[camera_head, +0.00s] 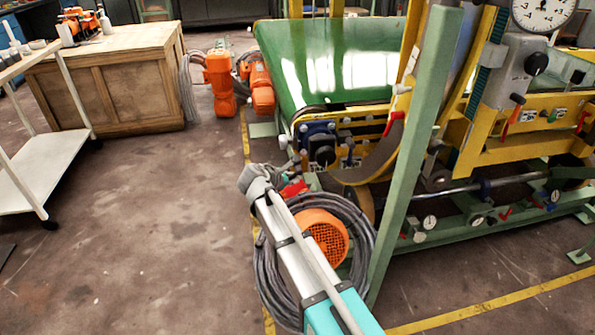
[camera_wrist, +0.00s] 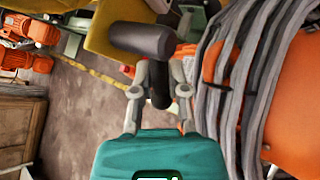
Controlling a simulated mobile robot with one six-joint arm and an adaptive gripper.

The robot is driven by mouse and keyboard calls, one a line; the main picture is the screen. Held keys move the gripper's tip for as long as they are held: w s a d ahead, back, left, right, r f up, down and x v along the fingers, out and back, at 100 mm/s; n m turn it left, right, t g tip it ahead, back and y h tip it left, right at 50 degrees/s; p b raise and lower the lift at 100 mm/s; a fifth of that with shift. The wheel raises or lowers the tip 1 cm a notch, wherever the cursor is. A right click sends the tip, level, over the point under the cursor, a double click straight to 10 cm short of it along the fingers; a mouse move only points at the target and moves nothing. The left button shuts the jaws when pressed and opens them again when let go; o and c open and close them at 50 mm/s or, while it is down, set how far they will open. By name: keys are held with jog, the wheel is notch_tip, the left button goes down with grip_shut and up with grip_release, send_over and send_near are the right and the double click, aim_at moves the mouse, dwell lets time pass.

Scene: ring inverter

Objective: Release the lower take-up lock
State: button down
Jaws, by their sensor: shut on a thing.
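In the wrist view, my gripper (camera_wrist: 160,92) has its two grey fingers closed on either side of a dark upright handle (camera_wrist: 160,80). A thicker black cylinder (camera_wrist: 142,40) lies across just beyond the fingertips. I cannot tell whether the handle and cylinder are one part, or whether the handle is the lower take-up lock. In the head view my arm reaches to the lower near corner of the green belt machine (camera_head: 335,60). A blue bearing block (camera_head: 314,138) with a black knob (camera_head: 324,155) sits there. My fingertips are not clearly visible in that view.
A grey cable coil (camera_head: 270,270) around an orange motor part (camera_head: 325,237) lies close to my arm, and the coil (camera_wrist: 245,90) is right of my gripper. A green post (camera_head: 418,150) stands right. Floor (camera_head: 150,240) at left is clear, beyond it a wooden cabinet (camera_head: 110,90).

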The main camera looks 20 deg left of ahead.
jog(key=shift+a+r+m+g+y+p, duration=0.25)
jog(key=shift+g+y+p, duration=0.2)
jog(key=shift+p, duration=0.3)
jog(key=shift+a+r+m+g+y+p, duration=0.1)
jog(key=shift+r+m+g+y+p, duration=0.2)
jog(key=shift+y+p, duration=0.35)
jog(key=shift+f, duration=0.1)
